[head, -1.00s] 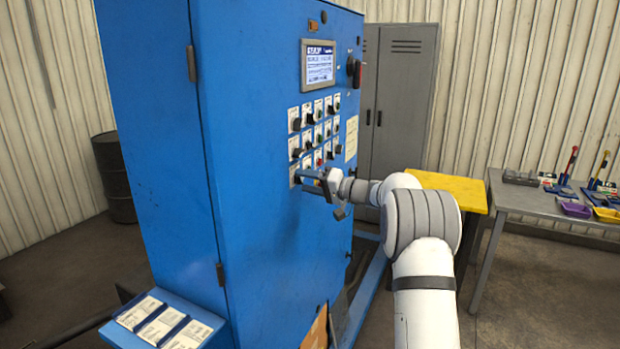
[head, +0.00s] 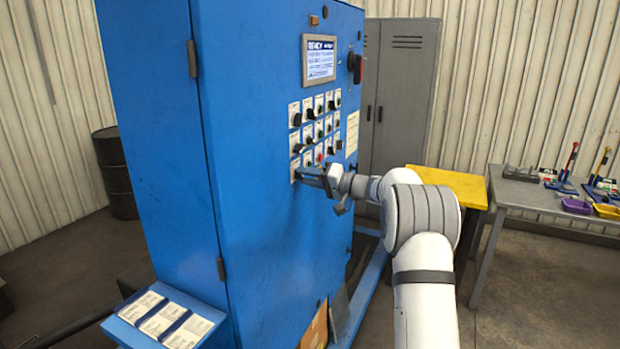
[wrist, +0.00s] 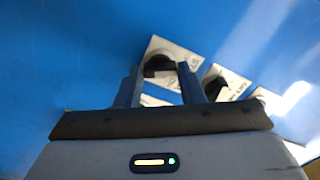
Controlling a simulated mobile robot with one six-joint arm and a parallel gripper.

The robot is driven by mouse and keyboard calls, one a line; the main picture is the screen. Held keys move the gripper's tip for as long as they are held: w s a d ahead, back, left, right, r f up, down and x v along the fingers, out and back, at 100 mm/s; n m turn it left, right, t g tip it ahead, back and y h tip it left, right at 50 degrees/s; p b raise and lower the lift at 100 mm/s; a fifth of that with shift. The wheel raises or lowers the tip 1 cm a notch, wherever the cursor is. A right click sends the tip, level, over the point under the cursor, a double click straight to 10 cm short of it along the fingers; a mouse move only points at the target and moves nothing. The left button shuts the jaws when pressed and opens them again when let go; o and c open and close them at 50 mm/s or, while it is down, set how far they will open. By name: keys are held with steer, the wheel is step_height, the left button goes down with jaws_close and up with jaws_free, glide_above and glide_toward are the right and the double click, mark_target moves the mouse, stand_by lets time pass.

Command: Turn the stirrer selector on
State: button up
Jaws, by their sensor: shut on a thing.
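The blue control cabinet (head: 265,230) carries a panel with rows of dark selector knobs and buttons on white plates. My gripper (head: 305,176) is at the lowest row, at its left end, with its fingers against the panel. In the wrist view, my gripper (wrist: 160,76) is shut on a dark selector knob (wrist: 158,63) in front of a white label plate (wrist: 181,52). The label is too blurred to read, so I cannot tell if this is the stirrer selector. The fingers hide part of the knob and its plate.
A lit screen (head: 319,59) is above the knobs, and a dark red-handled switch (head: 356,67) is to its right. More knobs (wrist: 233,88) sit close beside my fingers. A grey locker (head: 400,95) and a grey tool table (head: 530,195) stand beyond my arm.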

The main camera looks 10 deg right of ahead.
steer(key=shift+a+f+m, duration=0.1)
steer(key=shift+m, duration=0.2)
steer(key=shift+f+m+b, duration=0.1)
steer(key=shift+m+b, duration=0.8)
steer(key=shift+b, duration=0.15)
steer(key=m+b, duration=0.1)
steer(key=m, duration=0.1)
steer(key=shift+m, duration=0.3)
steer(key=m, duration=0.3)
steer(key=shift+m, duration=1.9)
steer(key=o, duration=1)
